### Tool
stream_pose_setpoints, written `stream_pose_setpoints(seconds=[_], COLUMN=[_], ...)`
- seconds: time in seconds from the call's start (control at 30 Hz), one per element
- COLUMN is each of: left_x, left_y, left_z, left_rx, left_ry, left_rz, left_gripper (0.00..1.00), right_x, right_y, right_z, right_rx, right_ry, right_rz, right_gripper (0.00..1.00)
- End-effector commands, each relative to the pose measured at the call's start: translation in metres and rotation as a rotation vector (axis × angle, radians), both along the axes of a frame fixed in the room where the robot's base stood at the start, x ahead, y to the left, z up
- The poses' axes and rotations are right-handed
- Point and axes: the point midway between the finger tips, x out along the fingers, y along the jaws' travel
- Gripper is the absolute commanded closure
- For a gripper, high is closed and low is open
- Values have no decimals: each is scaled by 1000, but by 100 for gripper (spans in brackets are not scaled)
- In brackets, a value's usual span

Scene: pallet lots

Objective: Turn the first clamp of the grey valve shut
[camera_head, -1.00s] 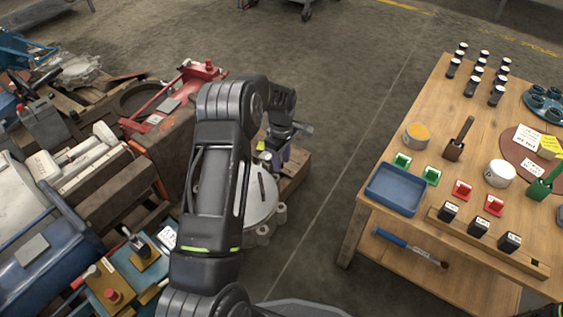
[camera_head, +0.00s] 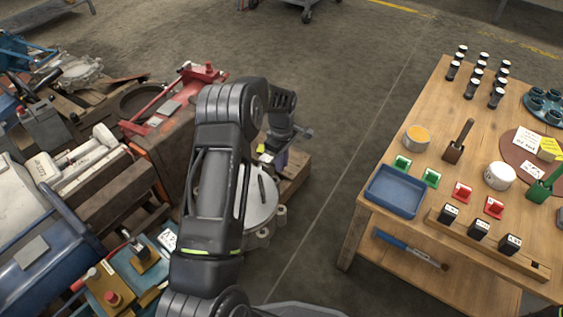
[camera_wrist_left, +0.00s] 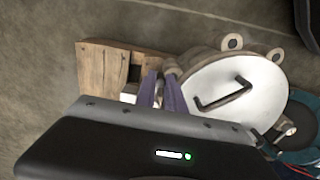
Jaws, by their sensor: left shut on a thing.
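The grey valve (camera_head: 262,197) has a round pale lid with a dark bar handle and round lugs at its rim. In the head view my left arm covers its left side. It also shows in the left wrist view (camera_wrist_left: 229,95). My left gripper (camera_head: 278,158) is at the valve's far edge and points down. In the left wrist view its two purple fingers (camera_wrist_left: 159,92) are shut on a small metal piece (camera_wrist_left: 169,76) at the valve's rim, which looks like a clamp. Most of that piece is hidden by the fingers. My right gripper is out of view.
A wooden pallet block (camera_head: 294,172) lies beside the valve. Piled machinery, with a red tool (camera_head: 165,105) and blue tank (camera_head: 40,255), crowds the left. A wooden table (camera_head: 400,240) with a blue tray (camera_head: 396,190) stands right. The floor between is clear.

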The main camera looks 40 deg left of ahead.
Motion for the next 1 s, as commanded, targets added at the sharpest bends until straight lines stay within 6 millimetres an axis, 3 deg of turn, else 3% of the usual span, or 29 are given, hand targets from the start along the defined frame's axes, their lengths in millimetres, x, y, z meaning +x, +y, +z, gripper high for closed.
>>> stream_pose_setpoints(seconds=[0.47,1.0], left_x=[-6,-30], left_y=[0,8], left_z=[2,3], left_rx=[0,0], left_ry=[1,1], left_rz=[-96,-534], left_gripper=[100,100], right_x=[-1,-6], right_y=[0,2], right_z=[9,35], right_rx=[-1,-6], right_ry=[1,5], right_rz=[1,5], right_gripper=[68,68])
